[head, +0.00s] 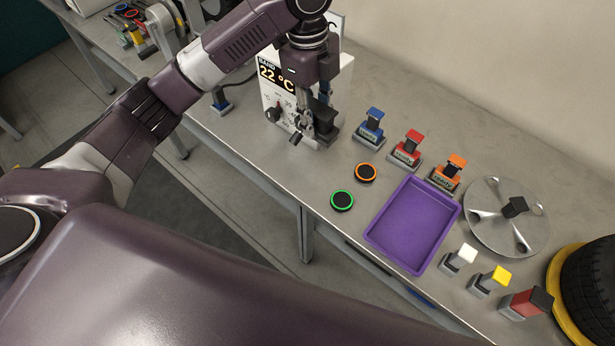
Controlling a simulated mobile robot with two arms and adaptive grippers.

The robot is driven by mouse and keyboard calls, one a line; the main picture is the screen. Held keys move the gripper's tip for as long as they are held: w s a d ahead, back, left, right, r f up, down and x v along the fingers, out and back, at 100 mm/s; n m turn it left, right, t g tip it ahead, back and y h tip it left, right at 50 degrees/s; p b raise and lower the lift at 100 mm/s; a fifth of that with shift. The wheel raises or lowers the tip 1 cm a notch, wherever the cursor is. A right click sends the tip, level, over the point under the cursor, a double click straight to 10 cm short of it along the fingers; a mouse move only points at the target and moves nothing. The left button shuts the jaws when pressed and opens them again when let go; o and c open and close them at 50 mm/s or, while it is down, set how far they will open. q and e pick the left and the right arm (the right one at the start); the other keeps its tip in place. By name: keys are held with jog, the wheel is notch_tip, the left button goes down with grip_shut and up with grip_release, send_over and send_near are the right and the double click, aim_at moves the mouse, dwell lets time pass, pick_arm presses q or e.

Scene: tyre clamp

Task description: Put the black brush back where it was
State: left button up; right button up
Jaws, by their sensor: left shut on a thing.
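My left gripper (308,124) comes down from above at the back left of the bench, in front of the white temperature box. It is shut on the black brush (323,114), which is partly covered by the fingers. The brush is right above or at a grey holder (329,138); I cannot tell whether they touch. To the right, a blue brush (373,118), a red brush (411,143) and an orange brush (453,168) stand in labelled holders in a row. My right gripper is not in view.
The white box (270,98) reads 22 °C. A purple tray (413,224), an orange-ringed disc (365,172) and a green-ringed disc (342,200) lie on the bench. A metal wheel disc (482,238), several small blocks and a tyre (592,285) are at right.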

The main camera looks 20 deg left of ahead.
pick_arm(q)
notch_tip(320, 180, down, 19)
jog(key=p, duration=0.3)
jog(key=shift+r, duration=0.2)
jog(key=shift+f, duration=0.15)
jog(key=shift+d+f, duration=0.1)
jog(key=shift+f, duration=0.1)
jog(key=o, duration=1.1)
jog(key=shift+c, duration=0.2)
notch_tip(320, 180, up, 12)
jog(key=a+b, duration=0.1)
jog(key=b, duration=0.1)
jog(key=shift+w+a+r, duration=0.15)
jog(key=shift+w+a, duration=0.05)
jog(key=shift+w, duration=0.05)
